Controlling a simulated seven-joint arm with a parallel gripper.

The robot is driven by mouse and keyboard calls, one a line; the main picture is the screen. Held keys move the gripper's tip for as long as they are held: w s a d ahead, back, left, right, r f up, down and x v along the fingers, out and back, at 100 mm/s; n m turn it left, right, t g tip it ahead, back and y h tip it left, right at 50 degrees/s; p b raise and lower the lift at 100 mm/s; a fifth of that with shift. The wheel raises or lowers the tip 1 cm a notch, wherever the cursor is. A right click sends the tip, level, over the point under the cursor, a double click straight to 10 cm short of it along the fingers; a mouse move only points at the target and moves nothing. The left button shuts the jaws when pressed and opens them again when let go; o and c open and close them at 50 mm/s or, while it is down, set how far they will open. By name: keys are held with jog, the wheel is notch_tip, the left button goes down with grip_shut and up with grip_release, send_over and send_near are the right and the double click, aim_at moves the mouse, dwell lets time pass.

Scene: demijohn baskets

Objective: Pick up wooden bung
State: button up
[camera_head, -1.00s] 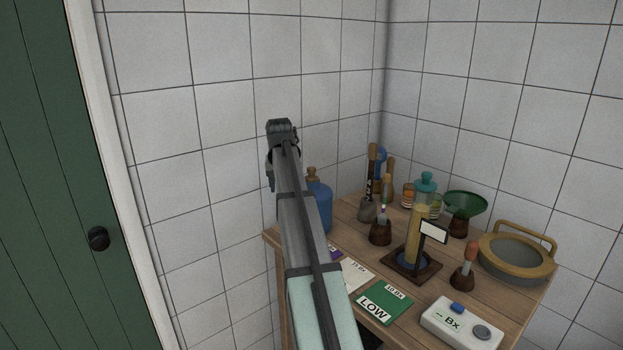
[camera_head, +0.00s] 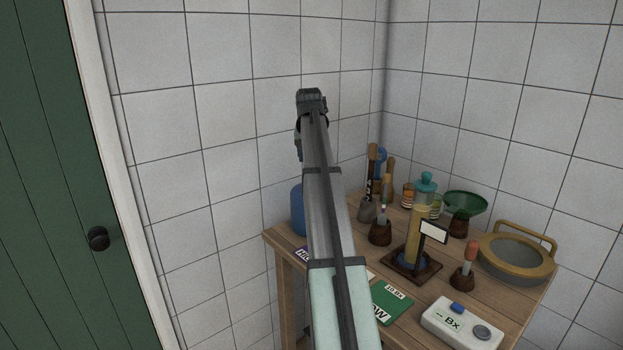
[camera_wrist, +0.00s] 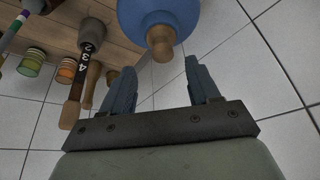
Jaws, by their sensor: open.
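The wooden bung (camera_wrist: 160,42) sits in the neck of a blue bottle (camera_wrist: 158,14), with its end facing my fingers in the wrist view. The blue bottle (camera_head: 297,210) stands at the table's left back corner in the head view, mostly covered by my arm, which hides the bung there. My gripper (camera_wrist: 160,64) is open and empty. Its two fingertips lie to either side of the bung in the picture, apart from it; the depth between them is hard to judge. In the head view my gripper's end is above the bottle, and its fingers are largely hidden.
The wooden table (camera_head: 289,246) carries a marked wooden stick (camera_head: 371,174), a cylinder on a stand (camera_head: 412,243), a green funnel (camera_head: 464,203), a lidded basin (camera_head: 516,257) and a white meter (camera_head: 461,325). Tiled walls close in behind; a green door (camera_head: 45,200) is left.

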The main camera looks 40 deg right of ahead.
jog(key=shift+x, duration=3.4)
jog(key=shift+w+a, duration=0.1)
jog(key=shift+w, duration=0.05)
jog(key=c, duration=1.1)
jog(key=shift+r, duration=0.1)
